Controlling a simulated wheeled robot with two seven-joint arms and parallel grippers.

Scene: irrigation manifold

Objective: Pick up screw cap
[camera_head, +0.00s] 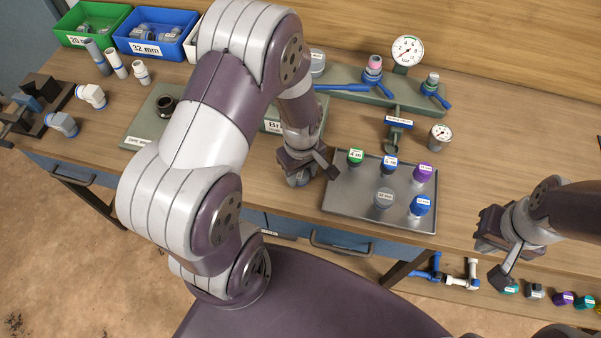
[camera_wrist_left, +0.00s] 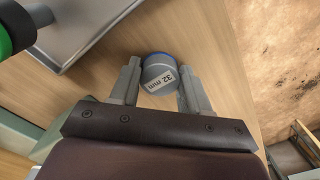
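A grey screw cap with a blue rim and a "32 mm" label (camera_wrist_left: 159,76) is between the two fingers of my left gripper (camera_wrist_left: 159,82) in the left wrist view. The fingers flank it closely; whether they press on it cannot be told. In the head view my left gripper (camera_head: 305,172) is low over the bench's front edge, just left of the metal tray, and largely hides the cap. My right gripper (camera_head: 497,250) is at the right, beyond the tray, with no object seen in it; its finger opening is unclear.
The metal tray (camera_head: 343,196) holds several coloured caps. Behind it are a pressure gauge (camera_head: 407,51), a blue-handled valve (camera_head: 345,88) and a small gauge (camera_head: 440,133). Green (camera_head: 91,41) and blue (camera_head: 146,52) bins stand at the back left. Bare bench lies right of the tray.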

